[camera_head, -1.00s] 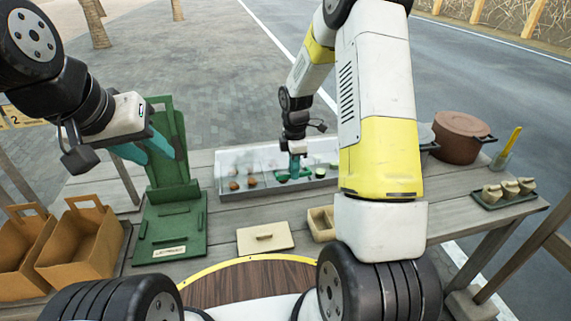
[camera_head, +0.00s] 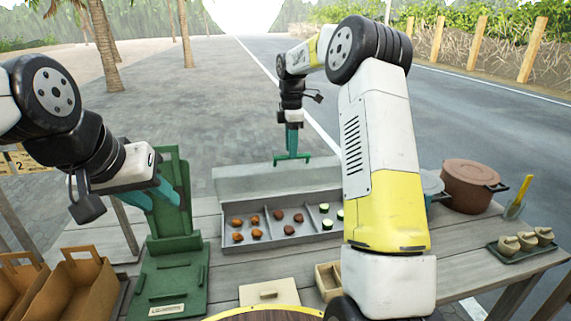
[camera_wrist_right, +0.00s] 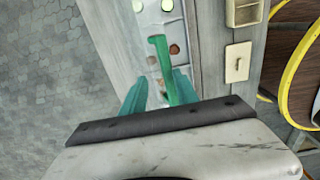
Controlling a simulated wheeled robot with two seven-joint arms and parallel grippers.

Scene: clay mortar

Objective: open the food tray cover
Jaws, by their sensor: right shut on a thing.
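The food tray (camera_head: 275,243) is a long grey metal tray on the table, its compartments holding brown pieces and green-white slices. Its pale see-through cover (camera_head: 240,182) is tilted up along the tray's far edge. My right gripper (camera_head: 292,150) is above the cover's upper edge, shut on the green cover handle (camera_head: 291,159). In the right wrist view, the green handle (camera_wrist_right: 160,50) lies between the teal fingers (camera_wrist_right: 160,90). My left gripper (camera_head: 152,200) is open and empty, in front of the green stand, its two teal fingers apart.
The green stand (camera_head: 170,285) is left of the tray, with brown paper bags (camera_head: 85,285) beside it. A beige lid (camera_head: 268,292) and small box (camera_head: 328,278) lie in front. A brown pot (camera_head: 470,188) and dumpling tray (camera_head: 520,246) are at the right.

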